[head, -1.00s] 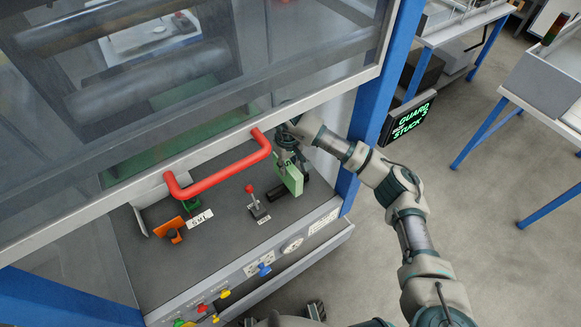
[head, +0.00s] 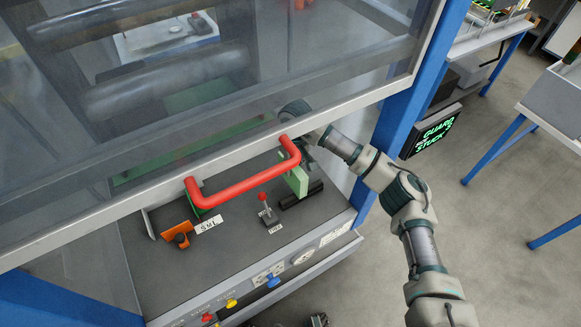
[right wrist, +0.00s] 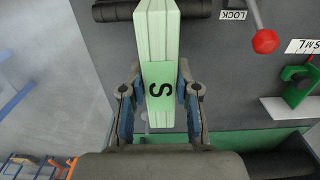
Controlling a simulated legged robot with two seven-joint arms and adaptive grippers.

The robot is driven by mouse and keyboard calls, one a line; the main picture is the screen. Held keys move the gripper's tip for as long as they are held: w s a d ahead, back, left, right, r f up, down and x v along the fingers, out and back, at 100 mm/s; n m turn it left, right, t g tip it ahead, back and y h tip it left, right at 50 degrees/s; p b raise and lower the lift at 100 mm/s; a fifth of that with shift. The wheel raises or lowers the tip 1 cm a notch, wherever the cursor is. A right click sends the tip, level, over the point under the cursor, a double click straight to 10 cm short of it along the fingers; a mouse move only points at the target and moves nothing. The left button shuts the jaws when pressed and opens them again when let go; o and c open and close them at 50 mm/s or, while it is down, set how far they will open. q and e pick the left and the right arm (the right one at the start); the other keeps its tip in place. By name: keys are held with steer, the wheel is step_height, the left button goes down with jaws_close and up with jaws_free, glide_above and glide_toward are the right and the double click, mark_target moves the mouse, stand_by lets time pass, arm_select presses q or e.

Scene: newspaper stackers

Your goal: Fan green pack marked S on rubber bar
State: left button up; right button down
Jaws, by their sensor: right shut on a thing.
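The light green pack (head: 297,181) stands on edge against the black rubber bar (head: 311,192) on the grey machine deck. In the right wrist view the pack (right wrist: 158,35) shows a black S on a darker green label, and its far end reaches over the bar (right wrist: 110,13). I cannot tell whether they touch. My right gripper (right wrist: 159,90) is shut on the pack, one finger on each side. In the head view this gripper is mostly hidden behind the red handle (head: 245,182) and the guard's lower frame. My left gripper is not in view.
The clear guard (head: 235,125) hangs over the deck, its frame close above my right arm. A red-knobbed lever (head: 266,208) labelled LOCK stands left of the bar. An orange bracket (head: 178,235) is further left. A screen (head: 432,131) reads GUARD STUCK.

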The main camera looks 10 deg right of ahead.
mark_target(305, 175)
steer(key=shift+w+d+r, duration=0.2)
steer(key=shift+w+d, duration=0.15)
steer(key=shift+s, duration=0.1)
steer(key=shift+s+r, duration=0.1)
steer(key=shift+s, duration=0.35)
steer(key=shift+s+d, duration=0.25)
steer(key=shift+s, duration=0.65)
steer(key=shift+s+d, duration=0.4)
steer(key=shift+s, duration=0.1)
steer(key=shift+s+d+f, duration=0.2)
steer(key=shift+s+d, duration=0.15)
steer(key=shift+d, duration=0.2)
steer(key=shift+s+a+f, duration=0.15)
steer(key=shift+s+a, duration=0.05)
steer(key=shift+s+f, duration=0.1)
steer(key=shift+s, duration=0.15)
